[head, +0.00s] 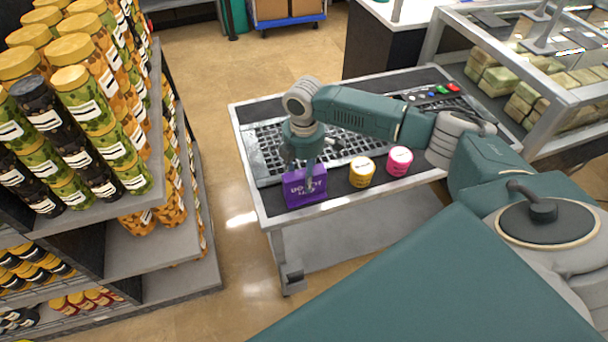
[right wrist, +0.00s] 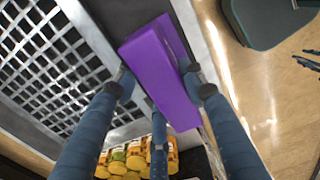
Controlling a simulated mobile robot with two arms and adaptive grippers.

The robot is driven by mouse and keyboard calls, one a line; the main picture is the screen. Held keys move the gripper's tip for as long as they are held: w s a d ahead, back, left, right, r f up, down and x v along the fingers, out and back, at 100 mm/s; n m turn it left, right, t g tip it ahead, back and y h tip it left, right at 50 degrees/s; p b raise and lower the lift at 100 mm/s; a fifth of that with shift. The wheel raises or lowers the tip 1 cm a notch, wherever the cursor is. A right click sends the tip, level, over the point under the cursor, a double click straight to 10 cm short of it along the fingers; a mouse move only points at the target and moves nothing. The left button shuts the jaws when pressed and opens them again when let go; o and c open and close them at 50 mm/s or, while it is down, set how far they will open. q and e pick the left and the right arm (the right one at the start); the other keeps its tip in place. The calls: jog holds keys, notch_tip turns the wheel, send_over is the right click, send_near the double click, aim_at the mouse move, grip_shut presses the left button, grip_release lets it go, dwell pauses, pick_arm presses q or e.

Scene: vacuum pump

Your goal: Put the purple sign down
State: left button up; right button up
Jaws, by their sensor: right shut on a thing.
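The purple sign (head: 306,188) with white lettering is at the near left corner of the grey work table (head: 243,143), beside the black grating. My right gripper (head: 309,168) points down over it and is shut on its top part. In the right wrist view the purple sign (right wrist: 158,65) lies between the fingers of my right gripper (right wrist: 162,88). The sign looks upright on or just over the table's dark strip; I cannot tell whether its base touches. My left gripper does not show clearly in either view.
A shelf of stacked jars (head: 97,120) stands at the left, across a strip of open floor (head: 222,80). A framed bin (head: 560,95) holds wrapped bundles at the right.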

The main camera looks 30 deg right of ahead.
jog(key=o, duration=1.2)
jog(key=shift+f, duration=0.1)
notch_tip(320, 180, up, 11)
jog(key=shift+w+f+b, duration=0.1)
jog(key=shift+f+b, duration=0.05)
jog(key=shift+b, duration=1.1)
jog(key=shift+r, duration=0.8)
jog(key=shift+f, duration=0.1)
